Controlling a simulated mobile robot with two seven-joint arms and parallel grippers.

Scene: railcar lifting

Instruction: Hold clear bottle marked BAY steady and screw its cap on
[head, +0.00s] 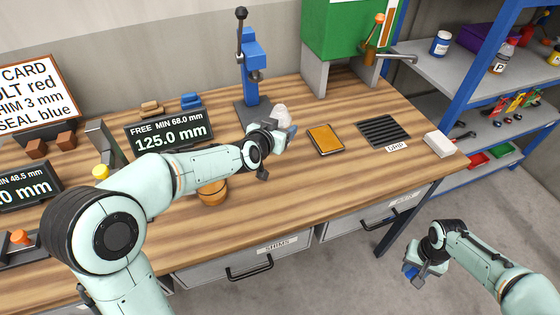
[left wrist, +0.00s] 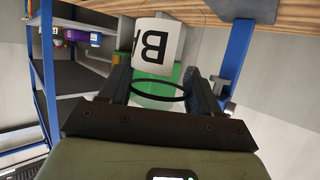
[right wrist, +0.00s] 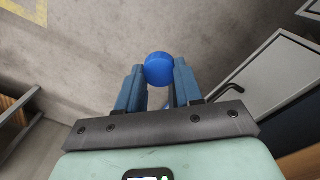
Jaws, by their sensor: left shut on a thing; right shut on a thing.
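The clear bottle (left wrist: 157,45) has a white label with a large black B and part of another letter. In the left wrist view it sits between the fingers of my left gripper (left wrist: 160,88), which is shut on it. A dark ring shows there too. In the head view my left gripper (head: 272,130) is over the workbench, with the bottle (head: 281,113) whitish and partly hidden. My right gripper (right wrist: 159,85) is shut on a round blue cap (right wrist: 158,68). In the head view my right gripper (head: 424,268) is beyond the bench's front edge, well apart from the bottle.
The wooden workbench (head: 330,185) holds a blue press (head: 252,65), an orange pad (head: 325,138), a drip grate (head: 383,130), a white block (head: 439,144) and a round wooden container (head: 212,192). Drawers with handles line its front. Blue-framed shelves (head: 460,90) stand at right.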

